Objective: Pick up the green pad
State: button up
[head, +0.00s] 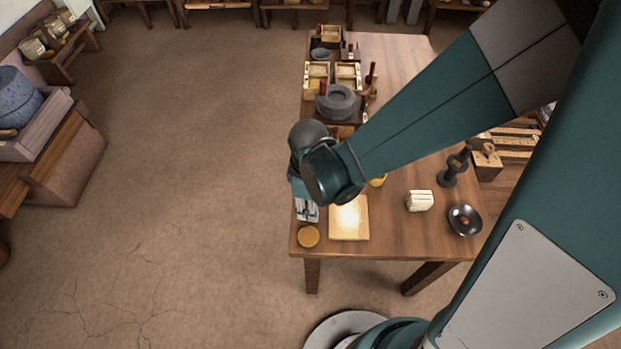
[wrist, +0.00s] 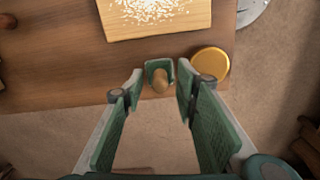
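The green pad (wrist: 153,66) shows in the wrist view as a small green square with a rounded wooden knob on it, close to the table's edge. My gripper (wrist: 159,85) is open, its two green-faced fingers apart. In that view the pad appears between the fingertips, with a gap to each side; I cannot tell how far the tips are above it. In the head view my gripper (head: 307,211) is over the table's left edge, and I cannot make out the pad there; my arm and gripper seem to hide it.
A wooden board (head: 348,218) with pale grains lies beside the pad. A round yellow-brown lid (head: 308,237) sits at the table's (head: 390,241) front left corner, near the fingers. A white block (head: 420,201) and dark bowl (head: 465,219) stand further right. Floor left of the table is clear.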

jog(key=shift+c, duration=0.6)
jog(key=c, duration=0.8)
jog(key=shift+r, duration=0.1)
jog(key=shift+r+p, duration=1.5)
jog(key=shift+r, duration=3.45)
